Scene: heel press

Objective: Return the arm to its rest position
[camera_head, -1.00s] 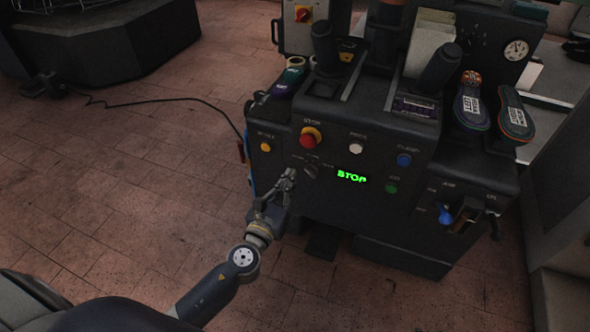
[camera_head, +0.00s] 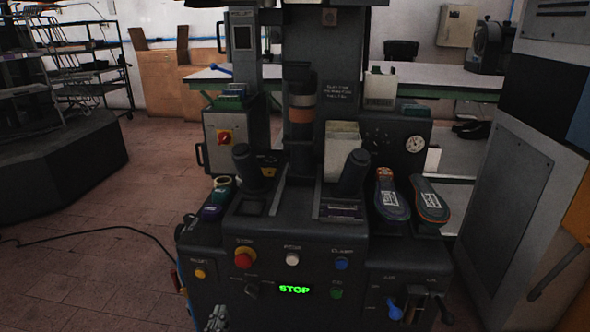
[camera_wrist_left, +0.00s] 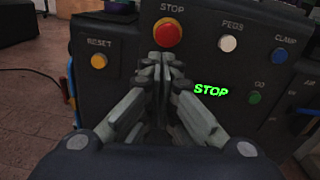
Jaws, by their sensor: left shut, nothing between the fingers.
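My left gripper (camera_head: 217,318) shows only at the bottom edge of the head view, low in front of the press. In the left wrist view my left gripper (camera_wrist_left: 165,66) has its fingers together with nothing between them. The heel press (camera_head: 320,260) stands ahead with its front panel facing me. The red stop button (camera_head: 243,257) also shows in the wrist view (camera_wrist_left: 167,33), just above the fingertips in the picture; whether they touch it I cannot tell. The green display (camera_head: 294,289) reads STOP. My right gripper is not in view.
Two shoe soles (camera_head: 391,195) (camera_head: 429,200) stand on the press's right side. A grey cabinet (camera_head: 500,215) stands close on the right. A black cable (camera_head: 100,230) lies on the tiled floor at left, where there is free room. A bench (camera_head: 450,80) is behind.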

